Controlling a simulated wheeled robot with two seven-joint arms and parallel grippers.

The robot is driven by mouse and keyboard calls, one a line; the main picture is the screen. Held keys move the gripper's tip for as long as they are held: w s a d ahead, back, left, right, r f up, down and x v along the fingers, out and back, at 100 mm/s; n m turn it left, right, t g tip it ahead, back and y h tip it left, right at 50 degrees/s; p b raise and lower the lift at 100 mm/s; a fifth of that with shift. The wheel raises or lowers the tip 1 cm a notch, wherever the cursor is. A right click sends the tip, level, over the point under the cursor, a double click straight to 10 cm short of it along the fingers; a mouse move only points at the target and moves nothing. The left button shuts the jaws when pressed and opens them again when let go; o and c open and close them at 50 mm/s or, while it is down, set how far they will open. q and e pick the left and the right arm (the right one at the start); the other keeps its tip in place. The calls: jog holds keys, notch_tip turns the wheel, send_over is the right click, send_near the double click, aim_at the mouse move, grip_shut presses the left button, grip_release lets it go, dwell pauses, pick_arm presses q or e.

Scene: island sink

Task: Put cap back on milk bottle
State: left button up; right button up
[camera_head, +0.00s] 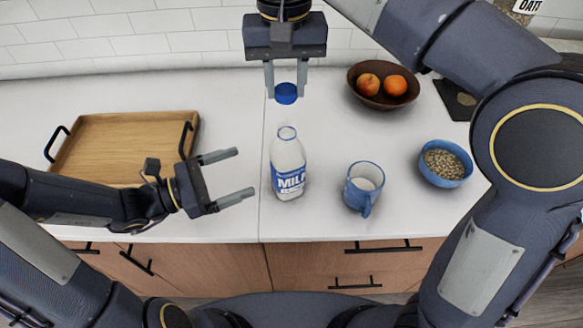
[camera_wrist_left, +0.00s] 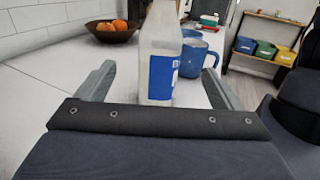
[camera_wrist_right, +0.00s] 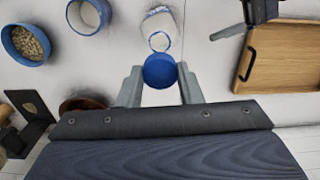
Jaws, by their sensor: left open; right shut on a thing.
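The milk bottle (camera_head: 288,165) stands upright and uncapped on the counter, its open mouth ringed in blue. It also shows in the left wrist view (camera_wrist_left: 159,60) between the fingers. My left gripper (camera_head: 246,174) is open, its fingers pointing at the bottle from the left without gripping it. The blue cap (camera_head: 286,93) is held in my right gripper (camera_head: 285,92), which is shut on it above and behind the bottle's mouth. In the right wrist view the cap (camera_wrist_right: 160,71) sits between the fingertips, close to the bottle mouth in the picture, apart from it.
A blue mug (camera_head: 363,187) stands right of the bottle, with a blue bowl of grains (camera_head: 446,163) further right. A brown bowl (camera_head: 371,97) with oranges is behind. A wooden tray (camera_head: 120,148) lies at left. The counter around the bottle is clear.

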pick_arm(q)
jog(key=x, duration=1.2)
jog(key=shift+c, duration=0.5)
jog(key=c, duration=1.4)
pick_arm(e)
send_over(286, 126)
jog(key=shift+f, duration=2.5)
jog(key=shift+d+f, duration=0.1)
jog(key=shift+f, duration=0.05)
jog(key=shift+f, duration=0.75)
jog(key=shift+f, duration=0.55)
